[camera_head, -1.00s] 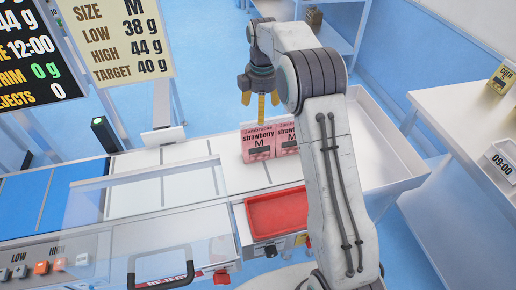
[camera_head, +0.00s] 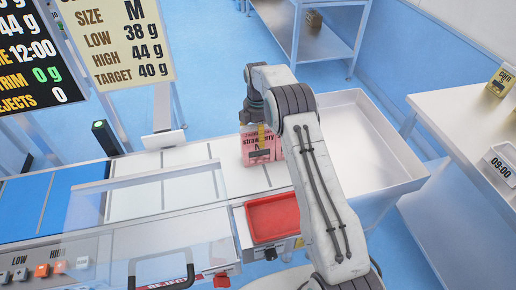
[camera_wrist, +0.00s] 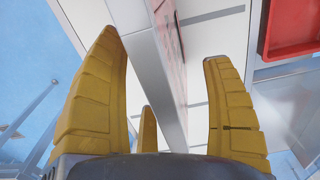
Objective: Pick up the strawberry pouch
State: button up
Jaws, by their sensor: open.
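A pink strawberry pouch (camera_head: 249,156) stands upright on the white belt in the head view, at the belt's right end. My gripper (camera_head: 262,138) is open and low over this pouch, its yellow fingers overlapping the pouch's upper part. In the wrist view, the open fingers lie on either side of a long pale edge with a pink printed face (camera_wrist: 166,28), which looks like the pouch seen from above. I see a gap between this edge and the right finger. The second pouch is mostly or wholly hidden by my arm.
A red tray (camera_head: 272,216) sits in front of the belt. A large white bin (camera_head: 385,185) stands to the right of my arm. A clear guard and control panel (camera_head: 50,269) are at the left. A white side table (camera_head: 450,110) stands far right.

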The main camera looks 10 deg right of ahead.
aim_at(252, 155)
jog(key=shift+f, duration=1.3)
jog(key=c, duration=1.4)
